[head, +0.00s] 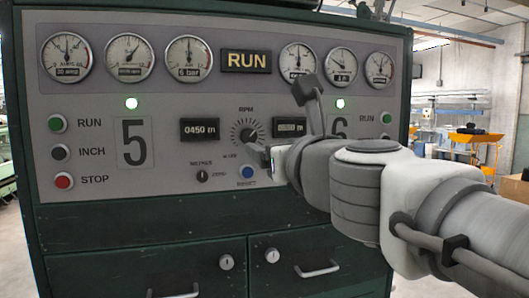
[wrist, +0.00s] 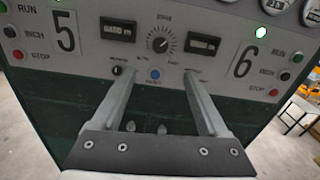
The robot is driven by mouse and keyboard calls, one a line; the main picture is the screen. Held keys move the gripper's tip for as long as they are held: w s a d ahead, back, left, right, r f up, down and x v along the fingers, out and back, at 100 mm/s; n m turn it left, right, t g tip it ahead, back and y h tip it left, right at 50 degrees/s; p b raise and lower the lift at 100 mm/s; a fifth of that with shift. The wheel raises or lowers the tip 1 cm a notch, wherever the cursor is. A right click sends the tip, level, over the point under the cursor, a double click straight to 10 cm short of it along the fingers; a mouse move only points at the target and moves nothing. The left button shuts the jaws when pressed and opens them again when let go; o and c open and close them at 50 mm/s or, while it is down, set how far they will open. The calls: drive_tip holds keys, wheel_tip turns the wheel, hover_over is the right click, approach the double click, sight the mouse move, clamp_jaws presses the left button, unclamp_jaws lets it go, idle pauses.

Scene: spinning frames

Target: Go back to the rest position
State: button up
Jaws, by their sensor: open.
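My gripper (wrist: 163,105) is open and empty in the wrist view, its two fingers apart and pointing at the lower part of a control panel (wrist: 100,50). In the head view my gripper (head: 268,160) is seen from the side, in front of the grey panel (head: 90,112). It hides part of the panel right of the RPM dial (head: 248,131). A blue button (wrist: 155,74) shows between the fingers in the wrist view, with the RPM dial above it. I cannot tell whether the fingertips touch the panel.
Left of the panel's middle are RUN, INCH and STOP buttons (head: 62,152) beside a number 5 plate (head: 134,143). Several gauges (head: 190,58) and a RUN sign (head: 246,60) line the top. Green drawers (head: 200,255) with handles lie below.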

drive_tip(key=s+d+f+n+g+p, duration=0.1)
drive_tip(key=s+f+n+g, duration=0.2)
drive_tip(key=f+n, duration=0.55)
drive_tip(key=s+f+n+g+p, duration=0.1)
drive_tip(key=s+f+n+g, duration=0.4)
drive_tip(key=n, duration=0.7)
drive_tip(key=s+d+f+n+g+h, duration=0.3)
drive_tip(key=s+d+f+n+h, duration=0.2)
drive_tip(key=s+d+f+n, duration=0.3)
drive_tip(key=d+f+n, duration=0.3)
drive_tip(key=f, duration=0.3)
drive_tip(key=shift+s+g+p, duration=0.3)
drive_tip(key=shift+g+p, duration=0.05)
drive_tip(key=shift+g, duration=0.05)
drive_tip(key=shift+r+n, duration=0.1)
drive_tip(key=shift+n, duration=0.15)
